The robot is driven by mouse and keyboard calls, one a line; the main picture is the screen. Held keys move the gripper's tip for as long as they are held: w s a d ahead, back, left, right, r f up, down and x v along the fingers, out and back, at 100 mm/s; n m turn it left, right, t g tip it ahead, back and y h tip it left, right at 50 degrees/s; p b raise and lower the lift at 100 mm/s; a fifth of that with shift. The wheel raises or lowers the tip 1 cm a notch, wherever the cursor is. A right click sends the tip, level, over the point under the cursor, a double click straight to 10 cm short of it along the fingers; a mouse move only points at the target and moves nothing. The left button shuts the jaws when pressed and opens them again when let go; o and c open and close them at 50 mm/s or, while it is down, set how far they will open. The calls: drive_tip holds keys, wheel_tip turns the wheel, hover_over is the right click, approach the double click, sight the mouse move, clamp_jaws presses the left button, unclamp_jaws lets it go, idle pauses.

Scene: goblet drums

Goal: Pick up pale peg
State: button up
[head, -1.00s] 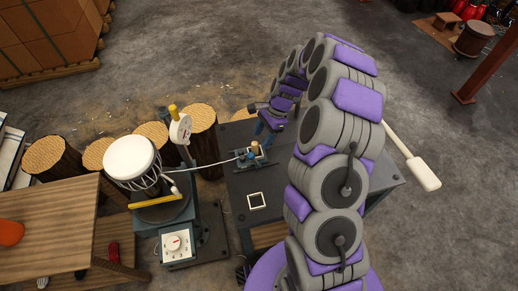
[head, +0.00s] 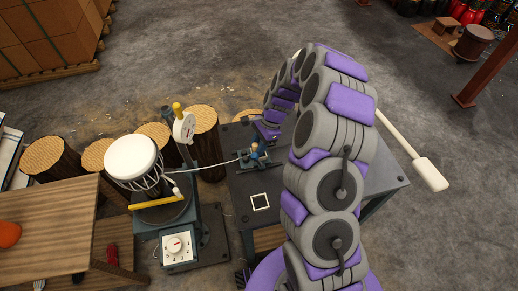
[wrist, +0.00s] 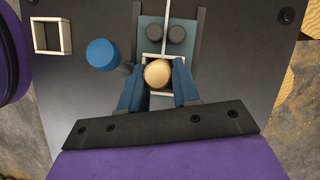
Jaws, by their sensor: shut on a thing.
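The pale peg (wrist: 158,73) shows its round tan top in the wrist view, between the two blue fingers of my gripper (wrist: 159,86). The fingers are shut on it from both sides. The peg stands within a pale square outline, partly hidden by the fingers. In the head view the peg (head: 254,147) is small on the dark table (head: 236,193), with my gripper (head: 257,154) right at it. Its lower part is hidden.
A blue round knob (wrist: 103,54) is left of the peg. An empty pale square frame (head: 259,202) lies on the table's near side. A goblet drum (head: 132,157) stands left on a stand with a dial box (head: 178,247). A thin pale line runs from that stand toward the peg.

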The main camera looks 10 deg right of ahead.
sight(255, 145)
drive_tip(key=shift+a, duration=0.3)
drive_tip(key=shift+c, duration=0.7)
drive_tip(key=shift+d, duration=0.5)
drive_tip(key=shift+r, duration=0.35)
drive_tip(key=r, duration=0.1)
drive_tip(key=r+p, duration=0.2)
drive_tip(key=shift+a+r, duration=0.2)
drive_tip(key=shift+a, duration=0.05)
drive_tip(key=s+d+p, duration=0.1)
drive_tip(key=s+d, duration=0.1)
drive_tip(key=s, duration=0.2)
drive_tip(key=s+d+p, duration=0.1)
drive_tip(key=s+d, duration=0.1)
drive_tip(key=s, duration=0.3)
drive_tip(key=s+d+r+p, duration=0.1)
drive_tip(key=s+d, duration=0.1)
drive_tip(key=s, duration=0.3)
drive_tip(key=shift+s+d+r, duration=0.1)
drive_tip(key=shift+s+d, duration=0.05)
drive_tip(key=shift+d, duration=0.1)
